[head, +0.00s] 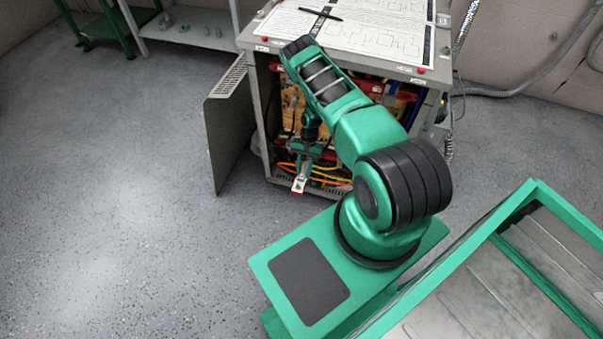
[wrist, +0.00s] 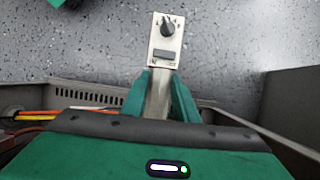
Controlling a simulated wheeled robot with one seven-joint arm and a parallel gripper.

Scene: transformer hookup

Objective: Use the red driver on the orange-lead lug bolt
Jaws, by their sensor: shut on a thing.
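My gripper (head: 302,165) is at the open front of the transformer cabinet, low down. In the wrist view its two green fingers (wrist: 160,98) are shut on a pale grey tool (wrist: 164,48) with a black dial and a grey button. The tool's pale end (head: 299,184) also shows in the head view, with a little red on it. I cannot tell for sure that it is the red driver. Orange leads (head: 328,180) lie in the cabinet's bottom, and an orange lead (wrist: 60,112) shows at left in the wrist view. The lug bolt cannot be made out.
The grey cabinet (head: 440,72) has its door (head: 226,125) swung open at left. Papers (head: 352,22) and a black pen lie on its top. A green-legged bench (head: 118,30) stands at the back left. The floor at left is clear.

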